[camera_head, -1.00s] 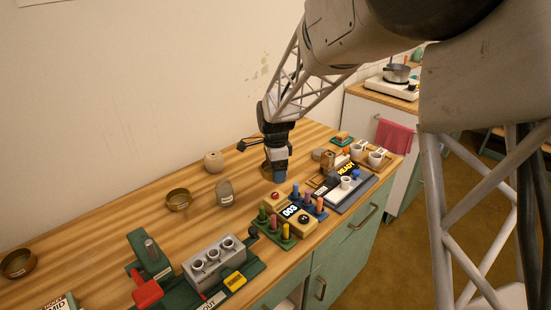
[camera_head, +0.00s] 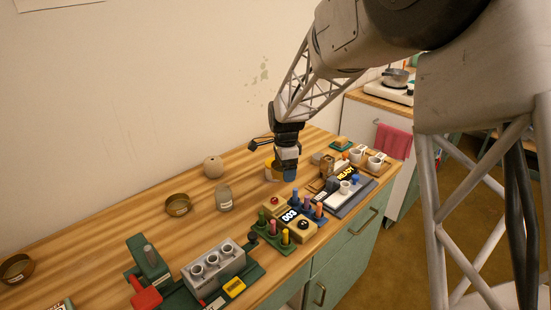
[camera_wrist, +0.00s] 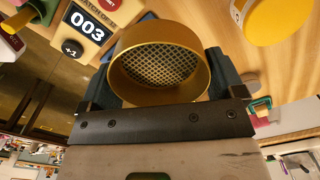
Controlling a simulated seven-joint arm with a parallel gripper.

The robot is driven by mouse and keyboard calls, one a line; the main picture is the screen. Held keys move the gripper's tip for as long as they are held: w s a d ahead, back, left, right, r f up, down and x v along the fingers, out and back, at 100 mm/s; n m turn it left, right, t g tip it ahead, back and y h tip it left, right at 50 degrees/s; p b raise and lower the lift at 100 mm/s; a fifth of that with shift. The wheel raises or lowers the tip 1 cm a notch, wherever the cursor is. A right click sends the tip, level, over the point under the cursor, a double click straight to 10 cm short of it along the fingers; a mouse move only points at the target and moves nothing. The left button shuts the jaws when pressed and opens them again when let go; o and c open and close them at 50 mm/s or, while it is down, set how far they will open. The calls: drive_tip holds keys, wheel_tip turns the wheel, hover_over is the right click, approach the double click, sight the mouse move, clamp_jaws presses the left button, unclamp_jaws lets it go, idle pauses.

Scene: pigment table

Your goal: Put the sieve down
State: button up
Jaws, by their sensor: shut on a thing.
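The sieve (camera_wrist: 160,65) is a short brass ring with a metal mesh across it. In the wrist view it sits between the dark fingers of my gripper (camera_wrist: 168,78), which are shut on its sides. The sieve is largely hidden there. A yellow round container with a white label (camera_wrist: 272,20) shows near the sieve in the wrist view, apart from it.
A counter unit reading 003 (camera_head: 289,215) with coloured pegs stands in front of my gripper, and a READY device (camera_head: 345,187) stands to the right. A jar (camera_head: 224,197), a brass bowl (camera_head: 178,207) and a round pot (camera_head: 213,166) stand left. Bare wood (camera_head: 110,225) lies further left.

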drive_tip(key=w+a, duration=0.1)
drive_tip(key=w, duration=0.3)
drive_tip(key=w+a+f, duration=0.1)
drive_tip(key=w, duration=0.4)
drive_tip(key=w+a, duration=0.1)
drive_tip(key=w, duration=0.4)
drive_tip(key=shift+w+f, duration=0.2)
drive_tip(key=shift+f, duration=1.8)
drive_tip(key=shift+f, duration=0.15)
drive_tip(key=o, duration=0.7)
wheel_tip(320, 180, up, 12)
drive_tip(key=shift+r, duration=0.2)
